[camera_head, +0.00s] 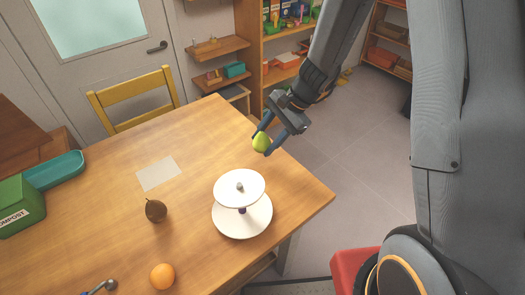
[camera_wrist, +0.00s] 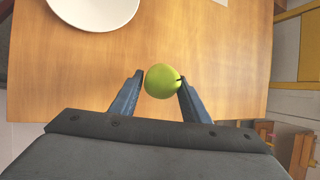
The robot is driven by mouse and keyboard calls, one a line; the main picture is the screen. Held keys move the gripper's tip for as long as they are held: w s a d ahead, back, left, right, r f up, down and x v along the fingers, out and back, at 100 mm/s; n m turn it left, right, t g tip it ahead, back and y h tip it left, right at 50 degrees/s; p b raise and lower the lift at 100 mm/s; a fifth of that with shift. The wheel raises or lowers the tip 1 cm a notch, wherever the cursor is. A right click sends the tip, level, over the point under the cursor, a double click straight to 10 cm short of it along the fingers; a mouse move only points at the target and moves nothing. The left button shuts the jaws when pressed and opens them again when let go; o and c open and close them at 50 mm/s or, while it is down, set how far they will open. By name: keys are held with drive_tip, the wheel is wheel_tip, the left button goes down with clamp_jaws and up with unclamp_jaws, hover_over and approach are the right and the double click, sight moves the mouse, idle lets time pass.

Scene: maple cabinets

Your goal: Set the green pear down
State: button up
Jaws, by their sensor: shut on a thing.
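The green pear (camera_head: 261,142) is between the fingers of my gripper (camera_head: 268,143), near the far right edge of the wooden table (camera_head: 190,137). In the wrist view the green pear (camera_wrist: 161,81) sits between the two blue-grey fingertips of my gripper (camera_wrist: 160,92), with the table top behind it. My gripper is shut on the pear. The pear appears to be above the table; the exact gap is hard to tell.
A white two-tier stand (camera_head: 240,187) is in front of the pear. A dark brown fruit (camera_head: 156,210), an orange (camera_head: 162,276), a pale sheet (camera_head: 158,173), a green compost bin (camera_head: 20,208) and a teal tray (camera_head: 53,177) are on the table. Bare wood surrounds the sheet.

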sight(265, 150)
drive_tip(key=shift+f, duration=1.9)
drive_tip(key=shift+f, duration=0.1)
drive_tip(key=o, duration=1.1)
drive_tip(key=shift+r, duration=0.25)
drive_tip(key=b+v, duration=0.1)
drive_tip(key=v, duration=1)
drive_tip(key=s+d+r+n+h, duration=0.1)
drive_tip(key=s+d+n+h, duration=0.1)
drive_tip(key=s, duration=0.3)
drive_tip(key=s+d+n+h, duration=0.2)
drive_tip(key=s+d+n, duration=0.1)
drive_tip(key=s+n, duration=0.2)
drive_tip(key=s+d+r+n+h, duration=0.1)
drive_tip(key=s+d+n+h, duration=0.1)
drive_tip(key=s+d+n, duration=0.1)
drive_tip(key=shift+s+d+r+n+t, duration=0.1)
drive_tip(key=shift+s+r+n, duration=0.05)
drive_tip(key=shift+s, duration=0.3)
drive_tip(key=shift+s+d+r+n+t, duration=0.1)
drive_tip(key=shift+s+d+n, duration=0.1)
drive_tip(key=shift+s, duration=0.2)
drive_tip(key=shift+s+d+r+n+t, duration=0.1)
drive_tip(key=shift+s+r+n, duration=0.05)
drive_tip(key=shift+s, duration=0.3)
